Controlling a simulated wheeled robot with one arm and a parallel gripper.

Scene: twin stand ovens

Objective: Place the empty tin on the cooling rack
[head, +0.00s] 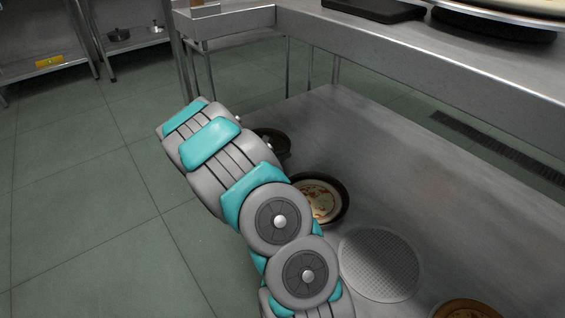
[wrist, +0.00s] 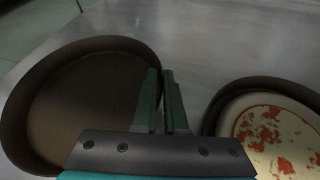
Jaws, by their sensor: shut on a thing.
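The empty tin is a round, dark brown pan (wrist: 75,110) at the left of the wrist view, with bare inside. In the head view it shows partly behind my arm (head: 274,143), at the far end of the lower steel shelf. My gripper (wrist: 165,75) is shut on the tin's right rim, one finger inside the wall and one outside. I cannot tell whether the tin touches the shelf. In the head view my arm hides the gripper. The cooling rack, a round pale mesh (head: 378,263), lies bare on the same shelf, nearer to me.
A tin with a pizza (head: 322,199) stands between the empty tin and the rack; it also shows in the wrist view (wrist: 270,135). A round brown thing (head: 467,309) is cut off at the bottom edge. An upper steel shelf (head: 430,62) overhangs at the right.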

